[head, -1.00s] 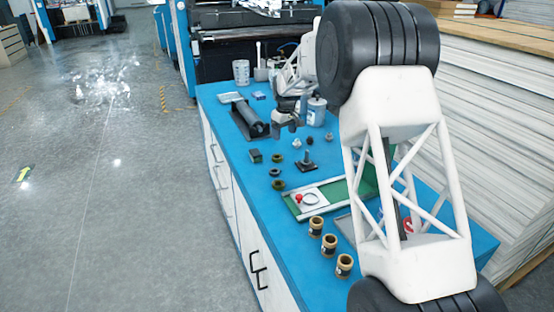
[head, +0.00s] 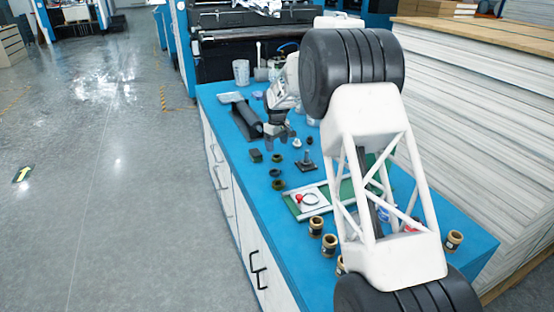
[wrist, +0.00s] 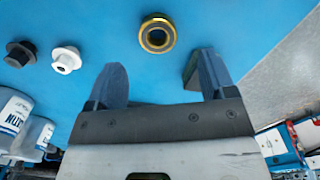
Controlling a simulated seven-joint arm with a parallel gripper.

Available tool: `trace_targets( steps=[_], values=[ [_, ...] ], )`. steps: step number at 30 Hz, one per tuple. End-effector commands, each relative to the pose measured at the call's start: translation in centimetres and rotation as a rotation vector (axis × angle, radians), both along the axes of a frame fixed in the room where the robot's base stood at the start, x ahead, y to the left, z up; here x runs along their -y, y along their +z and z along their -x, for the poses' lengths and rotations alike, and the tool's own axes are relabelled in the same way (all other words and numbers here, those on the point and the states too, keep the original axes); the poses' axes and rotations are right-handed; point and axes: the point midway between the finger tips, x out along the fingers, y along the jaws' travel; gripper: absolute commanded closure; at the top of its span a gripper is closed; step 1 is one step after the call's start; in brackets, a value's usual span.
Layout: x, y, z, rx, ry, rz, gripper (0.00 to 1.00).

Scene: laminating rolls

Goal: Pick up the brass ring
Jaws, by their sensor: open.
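The brass ring (wrist: 157,35) lies flat on the blue bench top in the wrist view, gold-rimmed with a dark inner band. In the head view it appears to be the small olive-dark ring (head: 277,158) just on the near side of my gripper (head: 278,144). In the wrist view my gripper (wrist: 160,76) is open and empty, its two fingers spread apart. The ring lies ahead of the fingertips, roughly centred across the gap and not between them.
A black knob (wrist: 20,53) and a white knob (wrist: 66,59) lie left of the fingers in the wrist view. In the head view, more dark rings (head: 278,184), a black stand (head: 306,162) and a green tray (head: 293,207) are nearby.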

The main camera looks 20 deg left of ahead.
Motion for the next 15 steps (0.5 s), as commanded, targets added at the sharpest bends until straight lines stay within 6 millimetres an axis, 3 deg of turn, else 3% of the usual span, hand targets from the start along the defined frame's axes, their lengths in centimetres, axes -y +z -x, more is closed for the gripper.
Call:
trace_targets(
  steps=[15],
  values=[
    [0.0,-0.98,-0.04,0.001,0.0,-0.001,0.23]
  ],
)
